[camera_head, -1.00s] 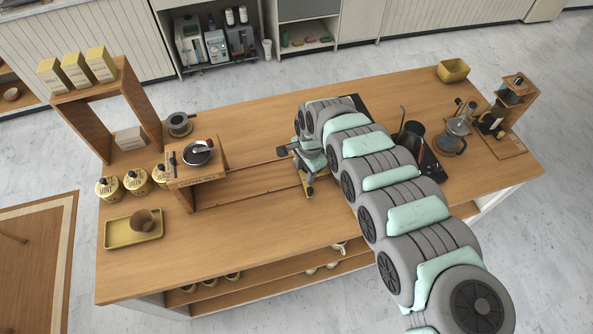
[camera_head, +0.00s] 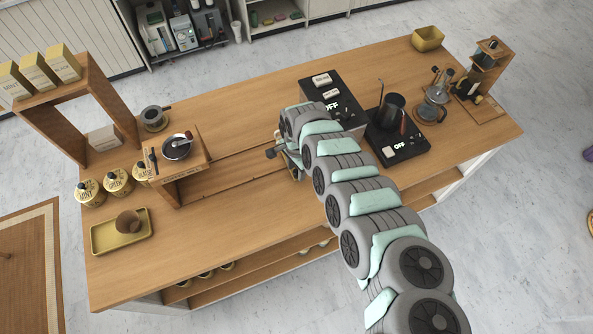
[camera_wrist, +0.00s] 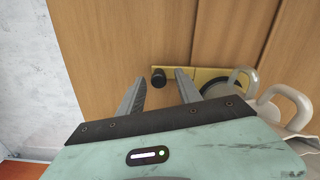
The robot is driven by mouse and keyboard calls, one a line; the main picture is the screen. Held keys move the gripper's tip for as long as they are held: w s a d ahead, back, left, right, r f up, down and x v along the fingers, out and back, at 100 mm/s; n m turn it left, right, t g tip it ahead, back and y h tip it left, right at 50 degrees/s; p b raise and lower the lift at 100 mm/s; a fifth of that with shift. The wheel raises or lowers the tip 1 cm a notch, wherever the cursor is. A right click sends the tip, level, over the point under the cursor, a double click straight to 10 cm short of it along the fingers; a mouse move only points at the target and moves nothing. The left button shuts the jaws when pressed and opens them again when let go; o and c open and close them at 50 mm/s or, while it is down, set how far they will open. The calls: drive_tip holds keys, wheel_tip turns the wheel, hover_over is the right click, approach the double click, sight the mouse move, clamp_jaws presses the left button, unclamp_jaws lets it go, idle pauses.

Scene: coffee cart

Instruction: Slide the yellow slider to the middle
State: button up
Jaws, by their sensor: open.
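My gripper (camera_wrist: 160,82) is open. In the head view, my gripper (camera_head: 292,165) is at the right part of the grooved track (camera_head: 228,173) in the counter. My arm and gripper largely hide the slider there.
A wooden stand (camera_head: 182,182) with a round grinder rises at the track's left end. Two black appliances, one (camera_head: 330,88) behind my arm and one (camera_head: 410,147) at its right, carry OFF labels. A yellow tray (camera_head: 103,236) lies front left. Pale looped shapes (camera_wrist: 285,103) fill the wrist view's right.

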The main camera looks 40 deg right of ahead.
drive_tip(key=shift+s+f, duration=0.1)
drive_tip(key=shift+f, duration=0.5)
drive_tip(key=shift+c, duration=0.4)
clamp_jaws()
idle(0.7)
